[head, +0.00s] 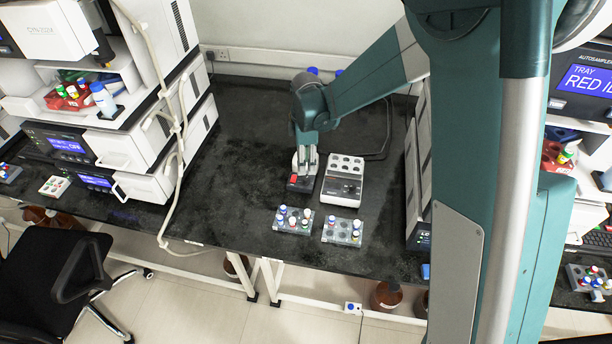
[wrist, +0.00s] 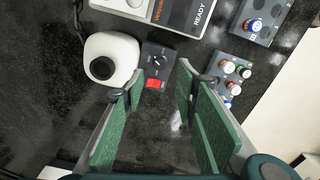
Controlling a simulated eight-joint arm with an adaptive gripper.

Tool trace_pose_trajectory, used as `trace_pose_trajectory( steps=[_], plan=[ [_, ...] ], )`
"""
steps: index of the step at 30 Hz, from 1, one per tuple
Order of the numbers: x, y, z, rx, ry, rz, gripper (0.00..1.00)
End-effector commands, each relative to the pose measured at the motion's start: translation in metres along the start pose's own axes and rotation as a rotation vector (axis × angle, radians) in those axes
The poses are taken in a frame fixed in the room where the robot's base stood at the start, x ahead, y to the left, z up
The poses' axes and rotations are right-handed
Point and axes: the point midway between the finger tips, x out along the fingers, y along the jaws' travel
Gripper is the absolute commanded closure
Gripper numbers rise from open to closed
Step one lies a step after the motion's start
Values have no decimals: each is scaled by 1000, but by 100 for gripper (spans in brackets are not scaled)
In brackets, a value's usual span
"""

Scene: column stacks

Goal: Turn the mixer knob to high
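The mixer has a dark control face (wrist: 158,62) with a small dark round knob (wrist: 157,60) and a red rocker switch (wrist: 156,84), beside its white rounded head with a dark round cup (wrist: 101,68). The knob's setting is too small to read. In the head view the mixer (head: 300,184) sits on the black bench, partly hidden by my gripper (head: 305,160). In the wrist view my gripper (wrist: 161,78) is open, its green-padded fingers apart on either side of the red switch. Nothing is between the pads; I cannot tell the height above the mixer.
A white block heater (head: 342,190) with round wells and a display reading READY stands just right of the mixer. Two grey vial racks (head: 293,220) (head: 342,232) sit near the bench's front edge. White instruments (head: 140,150) stand to the left. The bench left of the mixer is clear.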

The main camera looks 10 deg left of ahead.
Motion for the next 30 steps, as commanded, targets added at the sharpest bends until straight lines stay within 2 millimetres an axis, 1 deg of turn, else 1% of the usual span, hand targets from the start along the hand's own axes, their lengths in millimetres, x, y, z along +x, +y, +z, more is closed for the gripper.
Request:
trace_pose_trajectory(
  steps=[8, 14, 24, 30],
  plan=[
    [1, 0, 0, 2, 0, 0, 70],
    [12, 0, 0, 2, 0, 0, 70],
    [50, 0, 0, 3, 0, 0, 70],
    [70, 0, 0, 3, 0, 0, 70]
  ],
)
